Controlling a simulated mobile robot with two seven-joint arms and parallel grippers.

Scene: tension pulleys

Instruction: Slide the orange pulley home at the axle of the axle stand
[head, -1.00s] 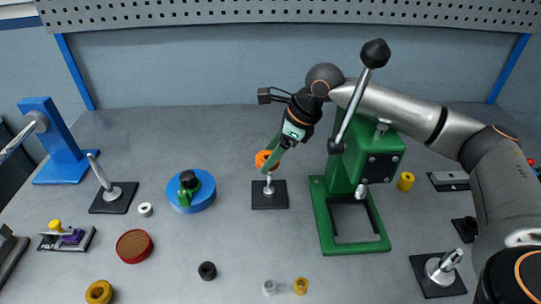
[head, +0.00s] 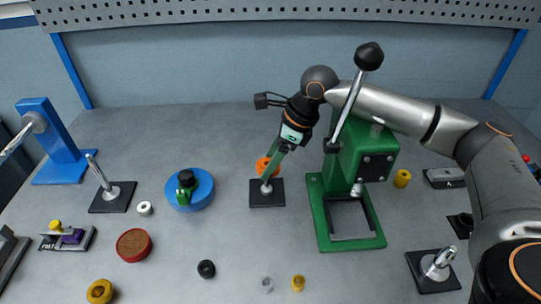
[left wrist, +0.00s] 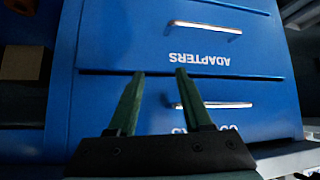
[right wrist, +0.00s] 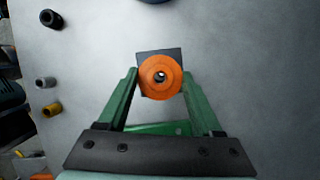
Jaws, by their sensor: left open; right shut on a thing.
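The orange pulley (head: 264,168) is between the fingers of my right gripper (head: 270,172), which is shut on it. The axle stand, with a square black base (head: 258,201) and a short metal post, is directly below it in the head view. In the right wrist view the pulley (right wrist: 150,88) faces the camera over the dark base (right wrist: 172,54), with a finger at each side. A small bright spot shows in its bore; I cannot tell how far the axle is inside. My left gripper (left wrist: 160,75) is open and empty, before blue drawers.
A green press (head: 345,200) stands close to the right of the stand. A blue round part (head: 204,192) lies to its left. Other posts on black bases stand at left (head: 120,200) and right (head: 425,282). Bench in front of the stand is mostly clear.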

